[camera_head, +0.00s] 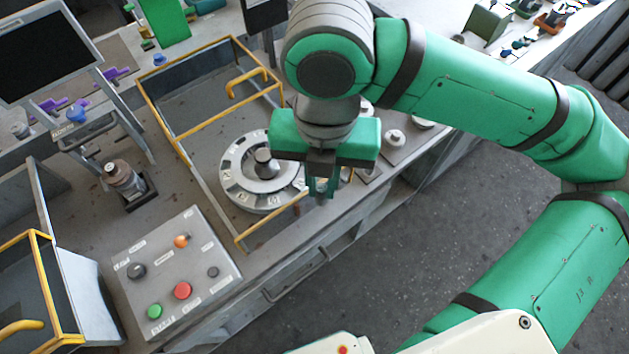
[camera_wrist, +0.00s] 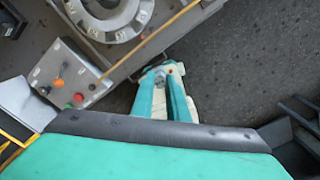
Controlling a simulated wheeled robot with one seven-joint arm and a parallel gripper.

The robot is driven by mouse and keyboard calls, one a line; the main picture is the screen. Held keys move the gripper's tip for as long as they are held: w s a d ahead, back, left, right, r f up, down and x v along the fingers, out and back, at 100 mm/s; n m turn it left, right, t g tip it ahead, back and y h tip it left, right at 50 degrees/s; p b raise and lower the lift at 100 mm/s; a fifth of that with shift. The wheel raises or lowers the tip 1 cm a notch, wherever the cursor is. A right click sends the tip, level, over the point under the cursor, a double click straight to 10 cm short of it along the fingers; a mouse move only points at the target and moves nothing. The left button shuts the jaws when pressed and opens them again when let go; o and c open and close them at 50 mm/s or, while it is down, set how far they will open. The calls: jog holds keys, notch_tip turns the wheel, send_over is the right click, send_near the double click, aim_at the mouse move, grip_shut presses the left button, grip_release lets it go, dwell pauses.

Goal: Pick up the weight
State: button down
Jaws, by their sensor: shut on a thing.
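My gripper (camera_head: 321,192) points down over the front edge of the bench, right of the round dial. It is shut on a small metallic piece, which I take to be the weight (camera_head: 321,184); the fingers hide most of it. A similar knobbed metal weight (camera_head: 394,136) stands on a plate to the right of my gripper, apart from it. In the wrist view the teal gripper body fills the bottom, and neither the fingertips nor the held piece can be made out.
A round numbered dial (camera_head: 240,172) sits inside a yellow-edged frame (camera_head: 190,131), close to my gripper's left. A button panel (camera_head: 177,272) stands at the bench front. A screen (camera_head: 45,50) is at upper left. The floor (camera_head: 440,235) beyond the bench edge is clear.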

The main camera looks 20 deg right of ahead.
aim_at(322, 188)
jog(key=shift+r, duration=1.75)
